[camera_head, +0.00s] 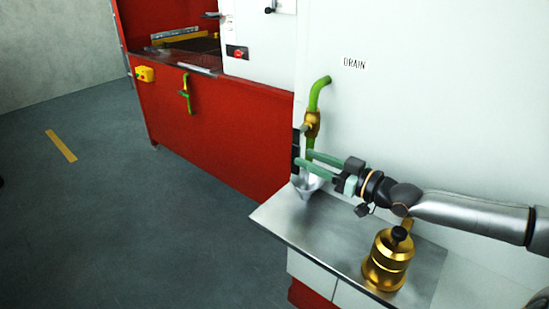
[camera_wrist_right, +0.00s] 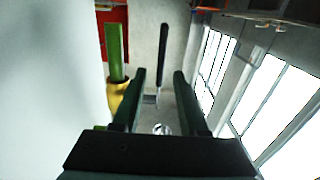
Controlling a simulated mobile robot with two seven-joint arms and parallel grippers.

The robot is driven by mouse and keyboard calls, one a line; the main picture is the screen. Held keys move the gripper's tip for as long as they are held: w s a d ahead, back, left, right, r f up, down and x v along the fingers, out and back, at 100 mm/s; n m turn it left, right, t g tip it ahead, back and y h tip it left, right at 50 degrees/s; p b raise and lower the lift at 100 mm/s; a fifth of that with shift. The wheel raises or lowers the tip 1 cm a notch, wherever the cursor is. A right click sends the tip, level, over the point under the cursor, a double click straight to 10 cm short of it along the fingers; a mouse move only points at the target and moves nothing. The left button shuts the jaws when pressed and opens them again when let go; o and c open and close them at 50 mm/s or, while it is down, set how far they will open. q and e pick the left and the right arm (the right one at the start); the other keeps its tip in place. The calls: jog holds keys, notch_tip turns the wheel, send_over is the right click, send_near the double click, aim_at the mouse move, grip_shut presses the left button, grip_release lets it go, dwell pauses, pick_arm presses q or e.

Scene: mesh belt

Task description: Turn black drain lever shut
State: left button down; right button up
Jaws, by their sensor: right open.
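The black drain lever (camera_head: 296,140) hangs beside the brass valve (camera_head: 312,124) on the green drain pipe (camera_head: 318,92), below the DRAIN label. My right gripper (camera_head: 301,158) is open, its two green-grey fingers reaching left in front of the pipe, with the tips close by the lever. In the right wrist view the lever (camera_wrist_right: 163,55) shows beyond and between the open fingertips (camera_wrist_right: 159,71), with the green pipe and brass valve (camera_wrist_right: 118,97) to the left. I cannot tell whether the fingers touch the lever. My left gripper is out of view.
A metal funnel (camera_head: 305,186) sits under the pipe on a steel shelf (camera_head: 310,230). A brass can (camera_head: 386,265) stands on the shelf below my right arm.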

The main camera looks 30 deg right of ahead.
aim_at(292, 152)
jog(key=b+x, duration=0.1)
jog(key=x, duration=0.3)
jog(key=shift+w+a+f+b, duration=0.1)
jog(key=shift+w+b, duration=0.15)
jog(key=shift+b, duration=0.1)
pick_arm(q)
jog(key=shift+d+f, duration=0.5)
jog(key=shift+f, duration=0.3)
pick_arm(e)
jog(key=shift+x, duration=1.5)
jog(key=shift+c, duration=0.4)
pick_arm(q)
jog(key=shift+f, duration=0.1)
pick_arm(e)
grip_shut()
